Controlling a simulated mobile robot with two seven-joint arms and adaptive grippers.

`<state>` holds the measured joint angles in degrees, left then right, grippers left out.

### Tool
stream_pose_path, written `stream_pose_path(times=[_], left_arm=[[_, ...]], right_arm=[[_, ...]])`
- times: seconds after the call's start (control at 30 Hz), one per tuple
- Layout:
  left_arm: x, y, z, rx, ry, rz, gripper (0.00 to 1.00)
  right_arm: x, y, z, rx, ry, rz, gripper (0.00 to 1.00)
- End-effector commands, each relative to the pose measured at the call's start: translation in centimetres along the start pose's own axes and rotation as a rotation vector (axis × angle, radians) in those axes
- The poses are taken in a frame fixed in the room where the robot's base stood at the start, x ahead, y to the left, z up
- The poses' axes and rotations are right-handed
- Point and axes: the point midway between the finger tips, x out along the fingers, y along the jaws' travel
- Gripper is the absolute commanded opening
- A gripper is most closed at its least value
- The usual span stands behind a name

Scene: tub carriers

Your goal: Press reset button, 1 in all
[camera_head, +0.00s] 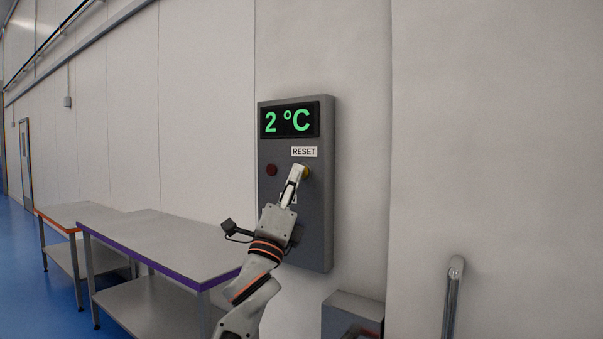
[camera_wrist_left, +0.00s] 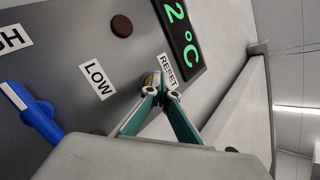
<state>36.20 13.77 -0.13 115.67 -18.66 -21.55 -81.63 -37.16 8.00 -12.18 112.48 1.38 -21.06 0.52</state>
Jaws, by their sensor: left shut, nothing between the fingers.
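The grey control panel (camera_head: 322,205) hangs on the wall, with a green "2 °C" display (camera_head: 290,120) at its top. A yellow button (camera_head: 307,173) sits under the RESET label (camera_head: 304,152). My left gripper (camera_head: 299,170) is shut and empty, its tips at the yellow button and partly covering it. In the left wrist view the closed fingertips (camera_wrist_left: 160,92) overlap the yellow button (camera_wrist_left: 149,79) beside the RESET label (camera_wrist_left: 167,70). I cannot tell whether the button is pushed in. My right gripper is not in view.
A dark red round part (camera_head: 271,170) is left of the button. The wrist view shows a LOW label (camera_wrist_left: 97,79) and a blue handle (camera_wrist_left: 38,115) on the panel. Metal tables with purple (camera_head: 165,269) and orange (camera_head: 56,224) edges stand left along the wall.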

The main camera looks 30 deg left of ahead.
Motion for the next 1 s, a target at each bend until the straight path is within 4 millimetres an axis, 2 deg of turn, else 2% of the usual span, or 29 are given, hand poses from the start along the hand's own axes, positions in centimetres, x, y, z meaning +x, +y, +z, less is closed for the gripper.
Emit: stream_pose_path(times=[1.0], left_arm=[[-1.5,-1.1,1.0,0.001,0.001,0.000,0.00]], right_arm=[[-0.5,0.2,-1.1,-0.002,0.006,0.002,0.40]])
